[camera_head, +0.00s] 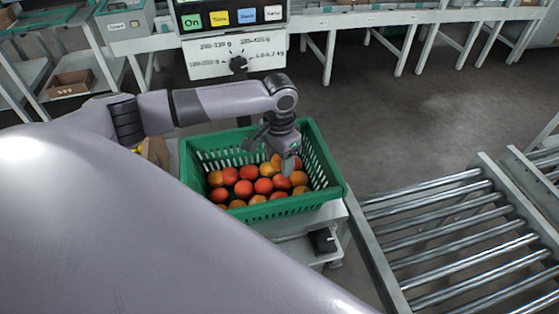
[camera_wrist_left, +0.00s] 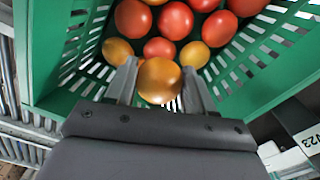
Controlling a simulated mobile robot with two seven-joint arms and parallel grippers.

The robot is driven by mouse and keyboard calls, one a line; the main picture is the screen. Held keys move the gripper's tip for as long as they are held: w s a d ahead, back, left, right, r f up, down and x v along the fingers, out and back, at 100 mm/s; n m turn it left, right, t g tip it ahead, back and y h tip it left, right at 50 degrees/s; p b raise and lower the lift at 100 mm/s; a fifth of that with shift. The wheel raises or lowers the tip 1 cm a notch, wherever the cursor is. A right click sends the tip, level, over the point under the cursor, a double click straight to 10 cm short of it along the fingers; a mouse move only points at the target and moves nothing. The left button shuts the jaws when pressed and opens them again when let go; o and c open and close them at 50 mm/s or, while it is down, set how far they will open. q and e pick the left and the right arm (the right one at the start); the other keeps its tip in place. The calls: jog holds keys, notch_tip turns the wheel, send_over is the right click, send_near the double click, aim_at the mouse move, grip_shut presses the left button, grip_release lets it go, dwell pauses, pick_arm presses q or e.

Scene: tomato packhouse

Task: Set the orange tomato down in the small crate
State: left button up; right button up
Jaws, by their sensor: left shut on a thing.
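A green slatted crate (camera_head: 325,190) holds many red and orange tomatoes (camera_head: 245,189). My left gripper (camera_head: 291,172) reaches down into the crate at its right side. In the left wrist view its two fingers (camera_wrist_left: 160,88) are closed on an orange tomato (camera_wrist_left: 159,80), one on each side. The held tomato is near the crate wall (camera_wrist_left: 42,50), with other tomatoes (camera_wrist_left: 175,21) just beyond it. I cannot tell whether it touches them. In the head view I cannot pick out the held tomato clearly. My right gripper is not in view.
The crate stands on a pale stand (camera_head: 300,235). A display panel (camera_head: 232,15) with coloured buttons rises behind it. A roller conveyor (camera_head: 460,240) lies to the right. A cardboard box (camera_head: 70,83) sits on a shelf at the left. My own arm fills the lower left.

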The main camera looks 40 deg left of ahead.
pick_arm(q)
jog(key=shift+f+b, duration=1.85)
jog(key=shift+b, duration=0.55)
jog(key=shift+r+p, duration=0.35)
jog(key=shift+p, duration=0.45)
jog(key=shift+f, duration=0.2)
jog(key=shift+f+p, duration=0.35)
jog(key=shift+f, duration=0.05)
jog(key=o, duration=0.8)
jog(key=c, duration=0.3)
